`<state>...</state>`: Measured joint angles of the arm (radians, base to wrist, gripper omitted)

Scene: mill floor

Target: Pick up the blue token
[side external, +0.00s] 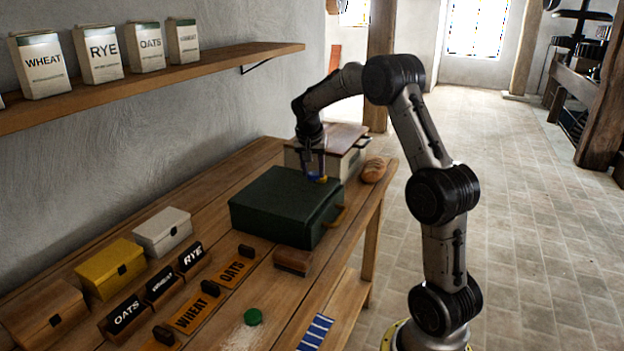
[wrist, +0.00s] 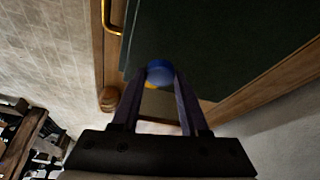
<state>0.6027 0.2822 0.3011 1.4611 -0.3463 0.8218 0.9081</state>
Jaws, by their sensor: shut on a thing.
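The blue token (wrist: 160,72) is a small round piece between my fingertips in the wrist view. My gripper (wrist: 160,80) is shut on it. A bit of yellow shows just below the token; I cannot tell what it belongs to. In the side view my gripper (side external: 320,175) points down over the far end of the dark green box (side external: 265,205). The token is tiny there, close to the box lid; I cannot tell whether it touches the lid.
A cream box with a wooden lid (side external: 345,136) stands behind the green box, with a bread loaf (side external: 373,170) beside it. A green disc (side external: 252,316), a brown block (side external: 294,262), label plates and small boxes are nearer. A shelf (side external: 150,84) with bags hangs on the left wall.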

